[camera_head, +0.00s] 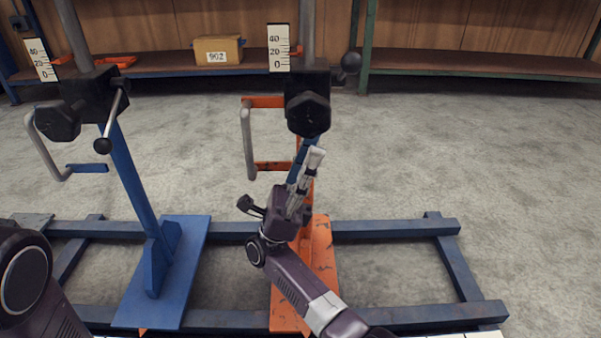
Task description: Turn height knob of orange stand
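The orange stand (321,262) stands at the centre of the camera_head view. Near its top is a black block with a large black faceted knob (308,115) facing me, and a black ball-ended lever (350,62) at its right. I cannot tell for certain which is the height knob. My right gripper (314,157) is in front of the post, below the faceted knob, its pale fingertips pointing up. It appears apart from the knob and holds nothing that I can see. The fingers overlap, so their opening is unclear. My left gripper is out of view.
A blue stand (160,285) with its own black knob (58,122) and lever stands at left. A grey-and-orange handle (249,143) juts left from the orange stand. A blue floor frame (395,229) runs around the bases. The floor at right is clear.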

